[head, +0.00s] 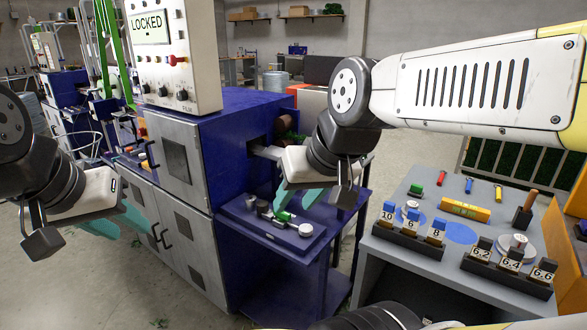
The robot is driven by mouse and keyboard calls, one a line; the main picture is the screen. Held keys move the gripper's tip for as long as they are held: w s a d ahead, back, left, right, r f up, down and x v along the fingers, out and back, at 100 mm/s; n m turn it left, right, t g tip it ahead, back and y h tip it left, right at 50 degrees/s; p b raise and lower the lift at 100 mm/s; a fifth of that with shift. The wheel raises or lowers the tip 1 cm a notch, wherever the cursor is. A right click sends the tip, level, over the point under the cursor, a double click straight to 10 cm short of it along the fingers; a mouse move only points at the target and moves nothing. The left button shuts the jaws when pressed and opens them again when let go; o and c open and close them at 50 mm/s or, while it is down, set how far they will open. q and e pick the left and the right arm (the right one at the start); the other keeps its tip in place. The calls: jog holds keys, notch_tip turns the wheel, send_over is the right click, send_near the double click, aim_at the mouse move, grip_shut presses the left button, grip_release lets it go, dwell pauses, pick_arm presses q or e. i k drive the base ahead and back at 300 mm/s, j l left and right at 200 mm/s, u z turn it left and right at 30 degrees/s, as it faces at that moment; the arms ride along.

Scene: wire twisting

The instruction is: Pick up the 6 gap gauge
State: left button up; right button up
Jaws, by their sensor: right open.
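The 6 gap gauge (411,223) stands upright in the middle slot of a dark rack on the grey table at right, between the gauge marked 10 (388,213) and the gauge marked 8 (437,231). My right gripper (297,199) is open with teal fingers, over or in front of the blue machine's shelf, left of and apart from the gauges. My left gripper (126,226) is at far left in front of the grey cabinet doors. Its teal fingers look apart and hold nothing visible.
A second rack (505,272) holds gauges marked 6.2, 6.4 and 6.6. Behind are a yellow block (465,211), small coloured tools and round metal pieces. The blue shelf (262,225) carries small parts. The machine screen (147,26) reads LOCKED.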

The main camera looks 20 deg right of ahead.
aim_at(411, 223)
jog(key=z, duration=1.65)
jog(key=i+l, duration=0.25)
jog(key=l, duration=0.15)
jog(key=i+l, duration=0.25)
jog(key=l, duration=0.15)
